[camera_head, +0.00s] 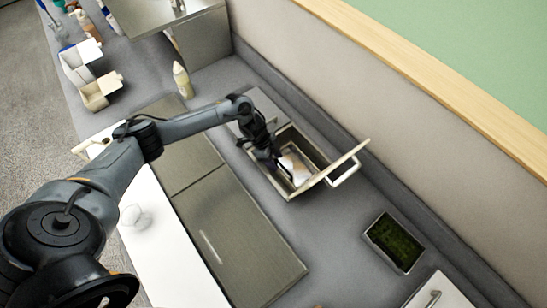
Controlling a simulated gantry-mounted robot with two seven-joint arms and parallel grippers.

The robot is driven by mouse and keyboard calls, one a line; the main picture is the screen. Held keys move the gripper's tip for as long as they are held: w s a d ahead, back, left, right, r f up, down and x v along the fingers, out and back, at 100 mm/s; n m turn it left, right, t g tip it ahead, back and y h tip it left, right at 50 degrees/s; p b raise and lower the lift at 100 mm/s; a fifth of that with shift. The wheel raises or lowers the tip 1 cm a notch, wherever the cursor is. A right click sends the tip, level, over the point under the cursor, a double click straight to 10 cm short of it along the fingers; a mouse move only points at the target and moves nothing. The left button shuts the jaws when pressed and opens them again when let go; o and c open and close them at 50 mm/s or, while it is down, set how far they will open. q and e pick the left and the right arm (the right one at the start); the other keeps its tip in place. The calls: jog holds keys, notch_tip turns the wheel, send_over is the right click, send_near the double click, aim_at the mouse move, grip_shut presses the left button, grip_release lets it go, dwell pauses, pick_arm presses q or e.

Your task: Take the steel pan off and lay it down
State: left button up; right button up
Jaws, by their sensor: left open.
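A steel box-like unit (318,152) stands open on the grey counter in the middle of the view. A pale flat plate with a loop handle (345,178) leans out at its right side; I cannot tell whether this plate is the lid or the steel pan. Something whitish (299,166) lies inside the unit, too small to make out. My left gripper (277,163) reaches down over the unit's left part. It is open, its fingers are dark and small in the view, and contact is unclear. My right gripper is not in view.
A dark tray with green contents (394,243) is set at the right. A cream bottle (182,80) and white boxes (80,62) stand at the back left. Brown-grey panels (235,235) and a white board (165,245) lie in front. Some grey counter (330,235) is bare.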

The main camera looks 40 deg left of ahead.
pick_arm(q)
grip_shut()
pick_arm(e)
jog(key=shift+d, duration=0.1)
pick_arm(q)
jog(key=c, duration=0.7)
grip_release()
jog(key=shift+c, duration=0.2)
grip_shut()
jog(key=shift+r, duration=0.1)
jog(key=shift+r+p, duration=0.25)
jog(key=shift+p, duration=0.1)
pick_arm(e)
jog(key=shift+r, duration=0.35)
pick_arm(q)
jog(key=shift+r+p, duration=0.85)
jog(key=shift+r, duration=0.2)
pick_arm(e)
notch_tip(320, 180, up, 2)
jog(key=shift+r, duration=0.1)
